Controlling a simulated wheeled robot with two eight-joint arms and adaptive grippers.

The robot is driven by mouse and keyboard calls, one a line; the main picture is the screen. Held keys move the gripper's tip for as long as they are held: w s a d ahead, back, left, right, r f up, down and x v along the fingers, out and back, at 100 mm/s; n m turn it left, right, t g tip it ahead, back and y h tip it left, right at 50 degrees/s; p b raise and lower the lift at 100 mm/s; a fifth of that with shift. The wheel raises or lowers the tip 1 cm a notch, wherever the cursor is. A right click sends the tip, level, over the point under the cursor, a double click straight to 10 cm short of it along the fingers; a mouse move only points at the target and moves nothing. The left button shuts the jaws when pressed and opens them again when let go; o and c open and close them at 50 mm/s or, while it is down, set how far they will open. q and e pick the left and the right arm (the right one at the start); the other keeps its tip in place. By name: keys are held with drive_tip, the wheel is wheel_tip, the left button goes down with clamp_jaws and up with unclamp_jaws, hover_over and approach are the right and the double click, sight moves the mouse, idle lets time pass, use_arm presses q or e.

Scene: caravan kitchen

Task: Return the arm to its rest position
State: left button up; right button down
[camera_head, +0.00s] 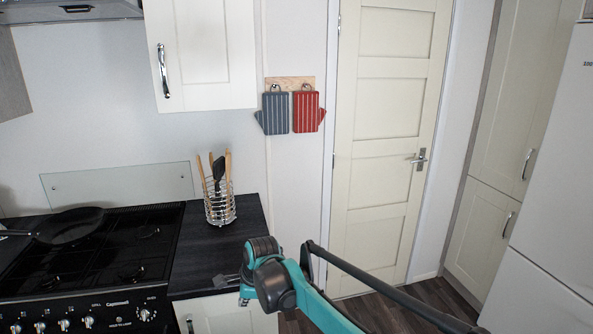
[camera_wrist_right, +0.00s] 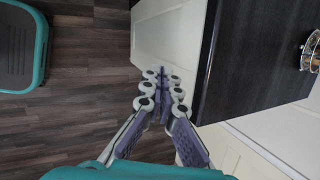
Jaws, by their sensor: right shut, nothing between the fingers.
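My right arm, teal and dark grey, comes in from the bottom right of the head view and reaches toward the counter's right end. My right gripper (camera_head: 228,281) shows small at the counter's front edge, partly hidden behind the wrist. In the right wrist view the gripper (camera_wrist_right: 162,76) has its fingers together at the tips, with nothing between them. It is beside the cream cabinet front and the dark counter edge; I cannot tell the exact gap. My left gripper is not in view.
The dark counter (camera_head: 205,248) holds a wire utensil basket (camera_head: 220,208). A black pan (camera_head: 70,226) sits on the stove (camera_head: 90,262). Two oven mitts (camera_head: 290,113) hang on the wall. A cream door (camera_head: 385,150) and tall cabinets stand right. The wooden floor (camera_wrist_right: 85,125) looks clear.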

drive_tip(key=s+d+r+n+t+h, duration=0.1)
drive_tip(key=s+d+r+n, duration=0.2)
drive_tip(key=d, duration=0.4)
drive_tip(key=s+d+r+n, duration=0.1)
drive_tip(key=s+d+n, duration=0.2)
drive_tip(key=s+d, duration=0.3)
drive_tip(key=s+d+r+n+t+h, duration=0.1)
drive_tip(key=s+d+r+n, duration=0.2)
drive_tip(key=d, duration=0.6)
drive_tip(key=s+d+f+n, duration=0.3)
drive_tip(key=s+d+f, duration=0.1)
drive_tip(key=s, duration=0.3)
drive_tip(key=s+d+f+n+t+h, duration=0.1)
drive_tip(key=s+d+f+n, duration=0.2)
drive_tip(key=s+d, duration=0.3)
drive_tip(key=shift+s+d+f+n+t, duration=0.3)
drive_tip(key=shift+s+d+f+n, duration=0.05)
drive_tip(key=shift+s+n, duration=0.4)
